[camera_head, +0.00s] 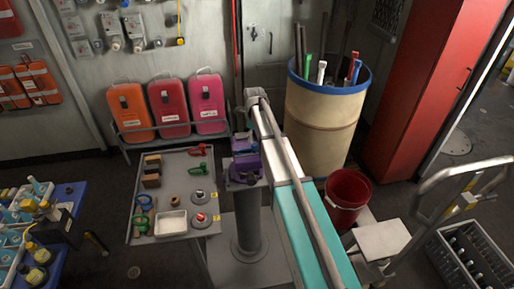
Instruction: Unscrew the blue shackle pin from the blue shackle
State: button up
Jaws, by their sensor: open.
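A small blue-teal ring-shaped piece (143,203) lies at the left edge of the grey worktable (185,178); it may be the blue shackle, but it is too small to tell. Its pin cannot be made out. A green piece (140,222) lies just below it. A purple vise-like fixture (244,168) stands on a grey column at the table's right side; I cannot tell whether it holds anything. My gripper's fingers cannot be made out in this view.
A beige barrel (322,115) and red bucket (347,197) stand right. A blue table (70,200) stands left.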

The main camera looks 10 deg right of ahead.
aim_at(254, 144)
jog(key=shift+f, duration=0.15)
jog(key=shift+f+b, duration=0.9)
jog(key=shift+b, duration=0.15)
jog(key=shift+f, duration=0.2)
jog(key=shift+f+b, duration=0.75)
jog(key=shift+b, duration=0.2)
grip_shut()
